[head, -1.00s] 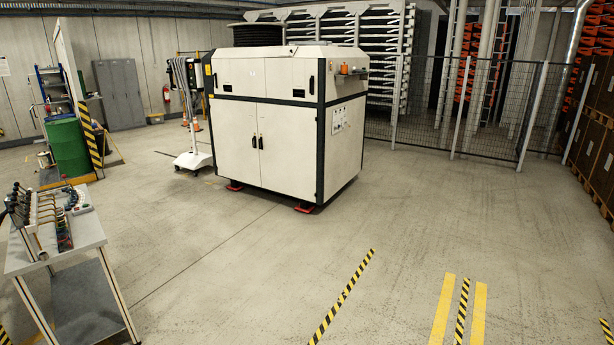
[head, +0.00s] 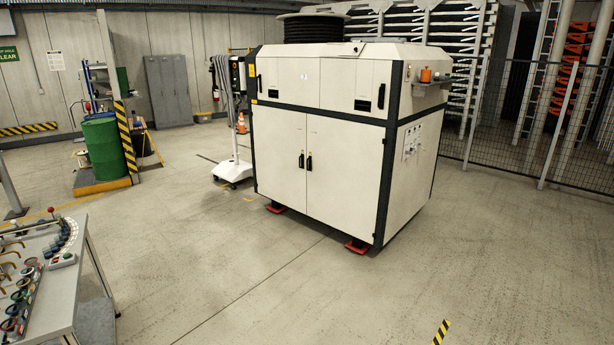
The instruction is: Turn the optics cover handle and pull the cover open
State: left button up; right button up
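A large white machine cabinet (head: 330,215) with dark edge frames stands ahead, right of the middle of the head view. Its upper part has two closed panels: a left upper cover (head: 284,76) and a right upper cover (head: 352,84). A dark handle (head: 259,83) shows at the left panel's left edge. Another dark handle (head: 381,96) shows at the right panel's right edge. Which one is the optics cover handle I cannot tell. The lower double doors are shut, with two dark handles at their middle. Neither of my grippers is in view.
A bench (head: 60,290) with knobs and levers stands at the near left. A white wheeled stand (head: 233,170) is beside the cabinet's left side. A green drum (head: 104,148) stands farther left. Mesh fencing (head: 515,120) runs behind at right. The floor before the cabinet is clear.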

aim_at(347, 86)
jog(key=u, duration=0.05)
jog(key=i, duration=2.15)
jog(key=z, duration=0.15)
jog(key=i, duration=2.25)
jog(key=z, duration=0.15)
